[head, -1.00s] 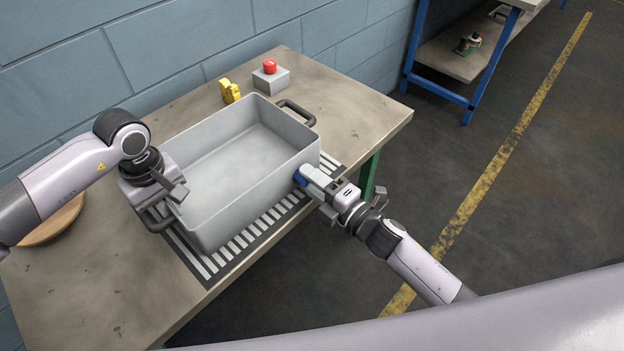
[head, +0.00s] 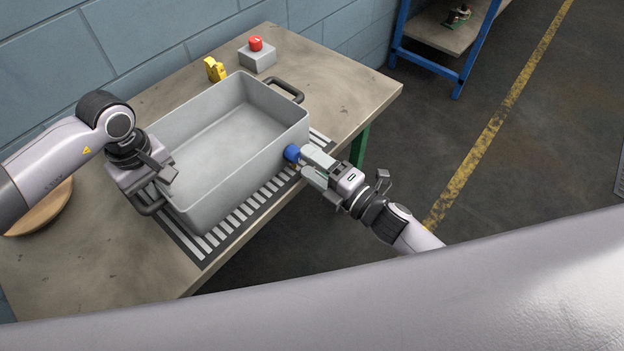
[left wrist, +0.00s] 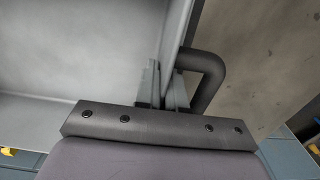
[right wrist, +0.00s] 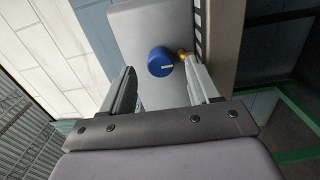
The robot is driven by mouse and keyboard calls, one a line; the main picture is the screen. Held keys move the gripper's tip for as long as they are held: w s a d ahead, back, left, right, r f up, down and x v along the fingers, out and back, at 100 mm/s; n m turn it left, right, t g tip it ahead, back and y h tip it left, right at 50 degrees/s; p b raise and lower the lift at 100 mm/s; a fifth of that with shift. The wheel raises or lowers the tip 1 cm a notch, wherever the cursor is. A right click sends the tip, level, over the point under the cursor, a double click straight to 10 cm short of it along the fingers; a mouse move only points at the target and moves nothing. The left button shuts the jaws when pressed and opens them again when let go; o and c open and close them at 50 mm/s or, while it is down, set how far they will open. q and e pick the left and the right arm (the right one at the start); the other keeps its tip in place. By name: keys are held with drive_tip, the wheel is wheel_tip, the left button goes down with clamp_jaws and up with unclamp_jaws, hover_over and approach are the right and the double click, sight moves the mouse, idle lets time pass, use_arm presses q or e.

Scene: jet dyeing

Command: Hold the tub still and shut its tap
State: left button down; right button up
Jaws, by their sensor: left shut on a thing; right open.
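The grey tub (head: 225,139) stands on the table with its open top up. My left gripper (head: 160,172) is shut on the tub's left end wall, beside the dark handle (left wrist: 210,75); in the left wrist view my left gripper (left wrist: 163,88) has one finger inside the tub and one outside. In the right wrist view the blue knob (right wrist: 160,62) shows between the open fingers, with a brass part (right wrist: 184,55) by the right finger. Contact cannot be told.
A striped grating (head: 245,212) lies along the tub's near side. A red button on a grey box (head: 257,60) and a yellow object (head: 215,69) stand behind the tub. A round wooden board (head: 45,210) lies at the left. The table (head: 345,80) is clear at the back right.

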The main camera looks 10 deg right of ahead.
drive_tip(key=v, duration=0.9)
use_arm(q)
drive_tip(key=c, duration=1.1)
unclamp_jaws()
drive_tip(key=shift+c, duration=0.2)
drive_tip(key=shift+r, duration=0.1)
